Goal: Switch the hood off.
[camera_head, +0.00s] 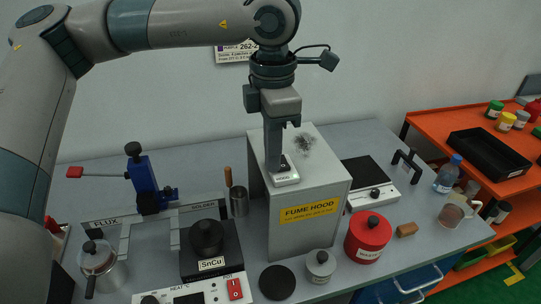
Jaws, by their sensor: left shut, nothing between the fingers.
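The fume hood (308,228) is a grey box with a yellow label, standing on the bench. Its small white switch box (287,179), with a dark rocker, sits at the front left of the hood's top. My left gripper (274,166) is shut and empty and points straight down, its tip right beside the rocker. I cannot tell whether the tip touches it, and the fingers partly hide the rocker. Which way the rocker is set is not clear. A dark mesh patch (304,143) shows on the hood's top. My right gripper is not in view.
A black pot (207,237) marked SnCu stands on a heater left of the hood. A red canister (368,236) and a grey jar (320,266) stand in front right. A blue clamp device (145,185) is at the left. An orange shelf (435,125) stands right.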

